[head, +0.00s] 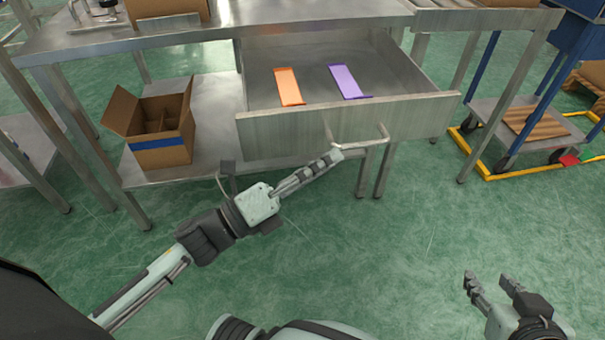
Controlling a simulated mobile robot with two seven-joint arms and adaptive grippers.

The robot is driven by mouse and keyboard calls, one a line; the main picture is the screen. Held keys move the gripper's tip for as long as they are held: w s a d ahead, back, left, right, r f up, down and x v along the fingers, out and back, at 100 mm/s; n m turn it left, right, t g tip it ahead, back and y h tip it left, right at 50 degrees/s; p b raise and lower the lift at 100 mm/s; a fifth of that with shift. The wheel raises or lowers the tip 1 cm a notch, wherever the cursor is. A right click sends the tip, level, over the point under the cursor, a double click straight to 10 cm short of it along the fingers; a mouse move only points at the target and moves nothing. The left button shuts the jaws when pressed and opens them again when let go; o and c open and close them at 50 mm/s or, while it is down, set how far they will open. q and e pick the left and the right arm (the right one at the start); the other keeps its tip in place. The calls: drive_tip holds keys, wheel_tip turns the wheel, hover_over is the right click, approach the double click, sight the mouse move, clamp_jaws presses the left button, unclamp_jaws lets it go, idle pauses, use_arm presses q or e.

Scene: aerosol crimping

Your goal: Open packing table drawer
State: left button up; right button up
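The packing table drawer (285,134) is pulled out from under the metal table, and its inside shows from above. An orange strip (288,87) and a purple strip (346,82) lie apart on its floor. A bar handle (372,144) sticks out from the drawer front. My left gripper (332,158) has its fingertips at the left end of this handle. The fingers are seen side-on and look close together; I cannot tell if they clasp the bar. My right gripper (490,278) is open and empty, low at the right, well away from the drawer.
An open cardboard box (162,155) with dividers stands on the lower shelf (215,135) left of the drawer. A cart (485,108) stands by a yellow floor frame (490,172) at the right. The green floor in front is clear.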

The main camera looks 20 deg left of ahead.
use_arm(q)
drive_tip(key=v, duration=0.5)
drive_tip(key=shift+r, duration=0.1)
drive_tip(key=shift+s, duration=0.1)
idle(0.3)
